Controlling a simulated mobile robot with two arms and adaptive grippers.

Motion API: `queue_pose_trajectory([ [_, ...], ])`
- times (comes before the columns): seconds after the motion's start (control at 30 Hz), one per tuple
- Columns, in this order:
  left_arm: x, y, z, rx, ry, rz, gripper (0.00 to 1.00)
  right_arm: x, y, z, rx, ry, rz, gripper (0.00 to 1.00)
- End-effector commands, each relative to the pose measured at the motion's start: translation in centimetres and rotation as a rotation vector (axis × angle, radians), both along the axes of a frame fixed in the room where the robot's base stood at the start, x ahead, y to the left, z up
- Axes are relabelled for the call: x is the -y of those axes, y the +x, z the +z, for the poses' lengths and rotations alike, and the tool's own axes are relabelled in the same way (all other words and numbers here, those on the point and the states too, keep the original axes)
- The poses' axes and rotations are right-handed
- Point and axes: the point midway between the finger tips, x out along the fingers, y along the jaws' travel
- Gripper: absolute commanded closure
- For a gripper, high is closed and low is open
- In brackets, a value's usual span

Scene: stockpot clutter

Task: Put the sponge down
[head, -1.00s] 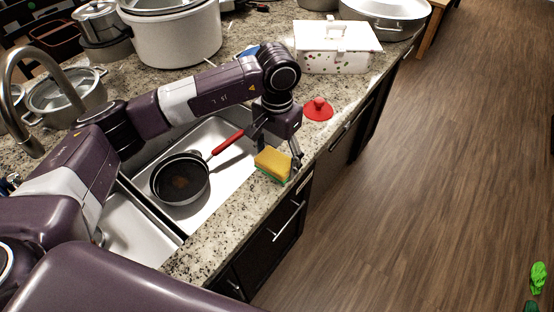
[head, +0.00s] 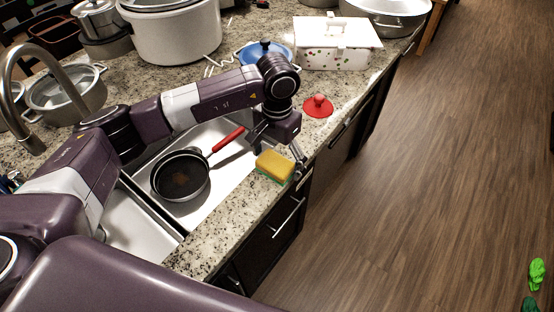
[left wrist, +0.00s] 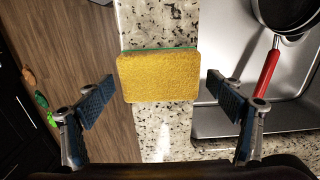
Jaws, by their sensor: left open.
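The sponge (head: 275,166), yellow with a green underside, is at the counter strip along the front of the sink in the head view. In the left wrist view the sponge (left wrist: 158,78) lies between the two fingers, with a visible gap on each side. My left gripper (head: 277,150) is open above and around it, touching neither side of it in the left wrist view. The wrist view also shows the open left gripper (left wrist: 165,103). My right gripper is not in view.
The sink (head: 222,165) holds a dark pan (head: 181,176) with a red handle. A red lid (head: 318,106) lies on the counter farther back, near a white patterned box (head: 336,46). The counter's front edge is close to the sponge, with open floor beyond.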

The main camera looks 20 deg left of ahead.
Motion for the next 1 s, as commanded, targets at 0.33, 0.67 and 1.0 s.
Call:
queue_pose_trajectory([
  [0.33,0.0,0.1,2.7,0.007,0.001,0.0,0.15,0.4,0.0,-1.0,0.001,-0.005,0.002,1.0],
  [0.67,0.0,0.1,9.5,0.005,-0.001,0.0,0.15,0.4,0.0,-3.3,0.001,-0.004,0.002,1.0],
  [1.0,0.0,0.0,12.3,0.0,0.0,0.0,0.15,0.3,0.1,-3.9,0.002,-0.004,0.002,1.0],
])
